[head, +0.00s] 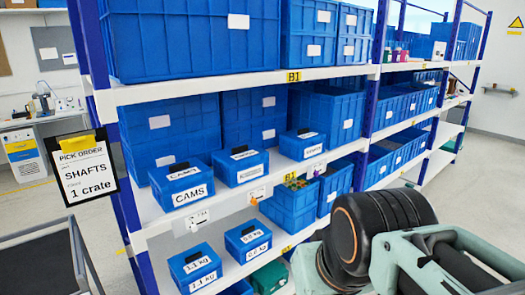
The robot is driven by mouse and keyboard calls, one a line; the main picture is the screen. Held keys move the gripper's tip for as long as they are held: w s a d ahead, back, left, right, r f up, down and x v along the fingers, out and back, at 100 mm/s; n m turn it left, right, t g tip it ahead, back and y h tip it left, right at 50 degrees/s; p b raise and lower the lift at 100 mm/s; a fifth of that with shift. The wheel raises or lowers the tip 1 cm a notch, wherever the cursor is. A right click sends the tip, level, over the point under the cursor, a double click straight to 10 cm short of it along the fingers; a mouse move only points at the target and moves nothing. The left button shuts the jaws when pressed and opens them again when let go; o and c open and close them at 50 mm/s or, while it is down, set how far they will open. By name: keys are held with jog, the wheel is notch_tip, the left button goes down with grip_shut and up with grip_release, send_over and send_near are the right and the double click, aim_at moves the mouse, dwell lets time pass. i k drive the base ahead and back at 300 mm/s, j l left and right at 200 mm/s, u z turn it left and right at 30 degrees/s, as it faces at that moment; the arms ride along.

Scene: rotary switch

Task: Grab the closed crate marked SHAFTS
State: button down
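Small closed blue crates with black top handles stand along the middle shelf's front edge. The left crate (181,185) reads CAMS. The middle crate (240,167) has a barcode-like front label; its top label is too small to read surely. The right crate (301,144) has a front label that I cannot read surely. I cannot tell which crate is marked SHAFTS. A pick order sign (82,168) at the left reads SHAFTS, 1 crate. My arm fills the lower right; my gripper is not identifiable in view.
The shelf rack (215,206) has blue uprights. Larger blue bins stand behind the small crates. Crates marked 1.1 kg (194,266) and 0.6 kg (248,241) sit on the lower shelf. A dark cart (45,268) stands at the lower left.

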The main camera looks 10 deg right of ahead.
aim_at(300, 145)
jog(key=i+l+z, duration=0.1)
jog(key=i+z, duration=0.2)
jog(key=i, duration=1.15)
